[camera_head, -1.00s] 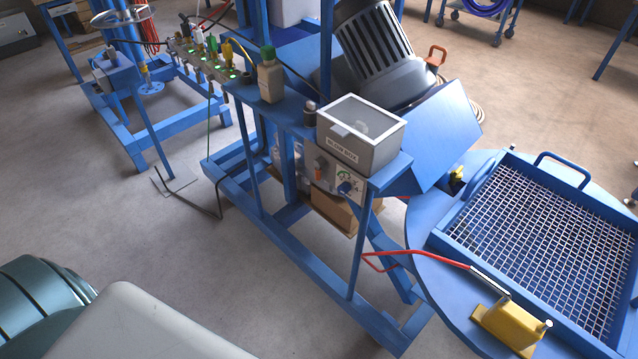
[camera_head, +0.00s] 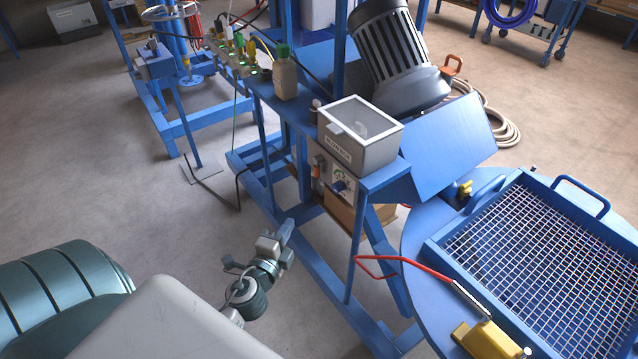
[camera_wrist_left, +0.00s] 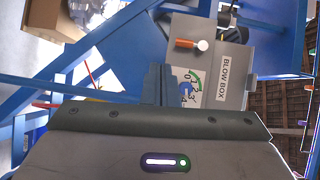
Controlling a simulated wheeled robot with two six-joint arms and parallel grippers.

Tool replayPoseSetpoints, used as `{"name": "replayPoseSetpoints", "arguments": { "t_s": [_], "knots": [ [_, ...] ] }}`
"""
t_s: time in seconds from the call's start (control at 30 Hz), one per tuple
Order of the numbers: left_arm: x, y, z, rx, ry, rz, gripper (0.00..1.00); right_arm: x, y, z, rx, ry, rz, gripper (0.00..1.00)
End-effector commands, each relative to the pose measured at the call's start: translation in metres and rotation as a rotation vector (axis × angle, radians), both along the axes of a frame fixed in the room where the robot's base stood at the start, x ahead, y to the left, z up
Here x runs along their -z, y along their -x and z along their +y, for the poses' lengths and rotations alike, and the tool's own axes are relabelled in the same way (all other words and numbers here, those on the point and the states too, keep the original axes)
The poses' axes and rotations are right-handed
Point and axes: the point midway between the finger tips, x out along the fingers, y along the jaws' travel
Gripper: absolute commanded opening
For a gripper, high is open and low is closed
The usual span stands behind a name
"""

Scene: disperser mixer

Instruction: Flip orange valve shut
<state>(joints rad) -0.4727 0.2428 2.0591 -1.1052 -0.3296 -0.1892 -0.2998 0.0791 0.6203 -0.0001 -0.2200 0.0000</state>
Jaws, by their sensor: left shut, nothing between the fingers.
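The orange valve (camera_wrist_left: 187,43) shows in the left wrist view as a short orange handle with a pale end, on the grey control panel. In the head view it is a small orange spot (camera_head: 316,171) left of the dial, below the grey blow box (camera_head: 359,132). My left gripper (camera_head: 287,230) is in the head view, low and to the left of the panel. Its fingers (camera_wrist_left: 158,85) are shut and empty, pointing towards the panel in the wrist view, apart from the valve. My right gripper is not in view.
A blue and white dial (camera_wrist_left: 187,92) sits beside the valve, with a dark knob (camera_wrist_left: 232,34) on its other side. Blue frame posts (camera_head: 356,235) stand around the panel. A cardboard box (camera_head: 345,212) is under it. A red handle (camera_head: 400,262) juts out at the right.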

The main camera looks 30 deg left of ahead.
Motion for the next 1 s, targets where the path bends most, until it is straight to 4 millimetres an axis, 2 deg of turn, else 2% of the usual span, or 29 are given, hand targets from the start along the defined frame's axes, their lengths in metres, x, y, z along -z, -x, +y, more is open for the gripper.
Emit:
{"name": "replayPoseSetpoints", "arguments": {
  "t_s": [0.03,0.1,0.2,0.63,0.77,1.0],
  "knots": [
    [-0.015,0.001,-0.002,0.006,-0.023,-0.025,0.00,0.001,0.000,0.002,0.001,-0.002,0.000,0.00],
    [-0.028,0.002,-0.004,0.010,-0.047,-0.048,0.00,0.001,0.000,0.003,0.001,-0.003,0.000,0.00],
    [-0.038,0.002,-0.006,0.012,-0.064,-0.065,0.00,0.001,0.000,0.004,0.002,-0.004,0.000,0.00],
    [-0.040,-0.002,-0.005,0.012,-0.064,-0.067,0.00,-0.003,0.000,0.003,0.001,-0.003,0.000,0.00],
    [-0.043,-0.016,-0.002,0.011,-0.064,-0.067,0.00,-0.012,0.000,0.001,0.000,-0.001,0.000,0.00],
    [-0.044,-0.062,0.007,0.011,-0.062,-0.067,0.00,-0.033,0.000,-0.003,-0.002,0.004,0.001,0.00]
  ]
}}
